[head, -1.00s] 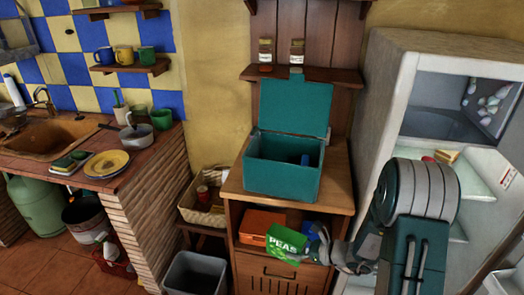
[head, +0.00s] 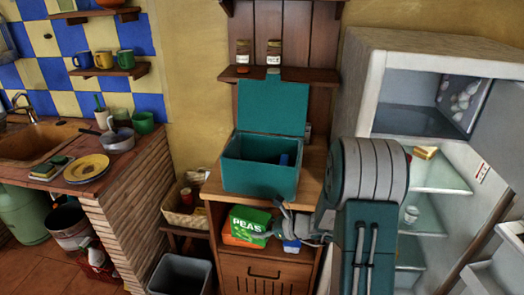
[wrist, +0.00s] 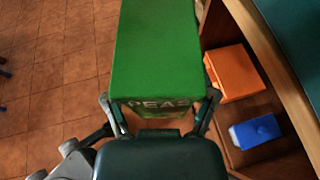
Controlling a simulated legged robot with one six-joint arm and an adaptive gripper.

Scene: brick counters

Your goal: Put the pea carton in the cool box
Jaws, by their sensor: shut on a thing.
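The green pea carton (head: 248,226), lettered PEAS, is held in front of the wooden cabinet's open shelf, below the cool box. My gripper (head: 277,228) is shut on its near end. In the wrist view the carton (wrist: 157,50) stretches forward between the two fingers of my gripper (wrist: 160,103). The teal cool box (head: 258,178) stands on the cabinet top with its lid (head: 272,108) raised against the back.
An orange box (wrist: 232,72) and a blue-and-white box (wrist: 256,131) lie on the cabinet shelf, right of the carton. The open fridge (head: 385,90) stands to the right. A wicker basket (head: 190,218) and a grey bin (head: 180,275) are to the left.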

